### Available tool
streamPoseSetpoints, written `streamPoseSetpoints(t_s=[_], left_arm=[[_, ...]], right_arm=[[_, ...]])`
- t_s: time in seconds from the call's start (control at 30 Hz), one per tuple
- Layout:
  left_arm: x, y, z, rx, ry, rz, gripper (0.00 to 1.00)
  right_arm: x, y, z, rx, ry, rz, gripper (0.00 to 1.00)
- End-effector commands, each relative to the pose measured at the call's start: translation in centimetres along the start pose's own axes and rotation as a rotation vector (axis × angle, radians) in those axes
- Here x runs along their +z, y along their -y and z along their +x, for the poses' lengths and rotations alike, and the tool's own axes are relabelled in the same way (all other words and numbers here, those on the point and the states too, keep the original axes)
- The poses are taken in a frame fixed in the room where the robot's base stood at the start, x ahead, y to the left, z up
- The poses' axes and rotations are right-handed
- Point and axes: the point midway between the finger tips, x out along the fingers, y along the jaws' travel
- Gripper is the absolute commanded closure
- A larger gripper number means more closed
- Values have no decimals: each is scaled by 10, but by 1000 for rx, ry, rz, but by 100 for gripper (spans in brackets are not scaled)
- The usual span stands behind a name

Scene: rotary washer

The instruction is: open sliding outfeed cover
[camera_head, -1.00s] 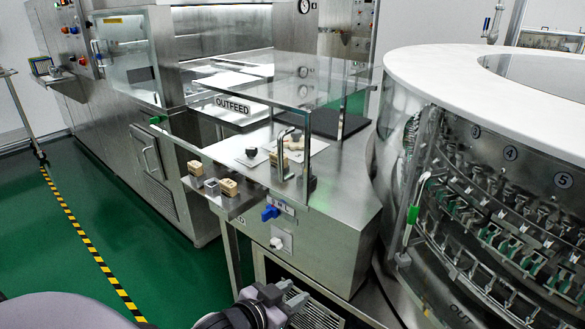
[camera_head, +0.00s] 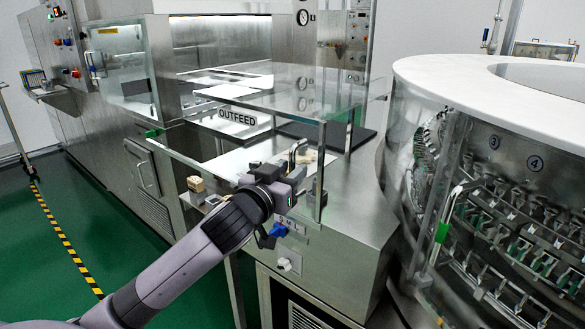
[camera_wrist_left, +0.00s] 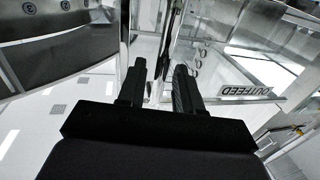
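The outfeed cover is a clear box-like guard (camera_head: 290,102) with metal edges over the steel outfeed table, beside the OUTFEED sign (camera_head: 237,117). Its upright metal handle (camera_head: 298,149) is on the front panel near the right corner; its lower part is hidden behind my gripper. My left gripper (camera_head: 294,183) is at this handle, in front of the panel. In the left wrist view, the two dark fingers (camera_wrist_left: 158,88) stand apart, with a narrow gap between them. I cannot tell whether they touch the handle. My right gripper is out of view.
A blue knob (camera_head: 279,230) and a white switch (camera_head: 284,265) are on the front face below. Small wooden blocks (camera_head: 196,184) sit on a ledge at left. The round washer (camera_head: 490,130) with its racks stands close at right. Green floor (camera_head: 90,220) is clear at left.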

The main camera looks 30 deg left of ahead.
Motion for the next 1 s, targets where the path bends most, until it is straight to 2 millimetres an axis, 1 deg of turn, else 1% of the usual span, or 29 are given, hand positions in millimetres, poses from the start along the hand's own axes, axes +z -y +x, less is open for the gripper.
streamPoseSetpoints(t_s=[0.1,0.2,0.5,0.57,0.6,0.63,0.83,1.0], left_arm=[[0,0,10,-1,0,0,66],[0,0,14,0,0,0,66],[1,0,16,0,1,0,66],[1,0,16,0,1,0,85],[1,0,15,0,1,0,98],[1,0,15,0,1,0,100],[1,0,16,0,1,0,100],[0,2,20,-1,0,0,100]], right_arm=[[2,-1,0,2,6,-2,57],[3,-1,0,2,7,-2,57],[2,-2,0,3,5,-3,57],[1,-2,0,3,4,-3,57],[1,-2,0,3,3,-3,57],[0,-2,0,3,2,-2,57],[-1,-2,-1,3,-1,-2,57],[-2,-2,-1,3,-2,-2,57]])
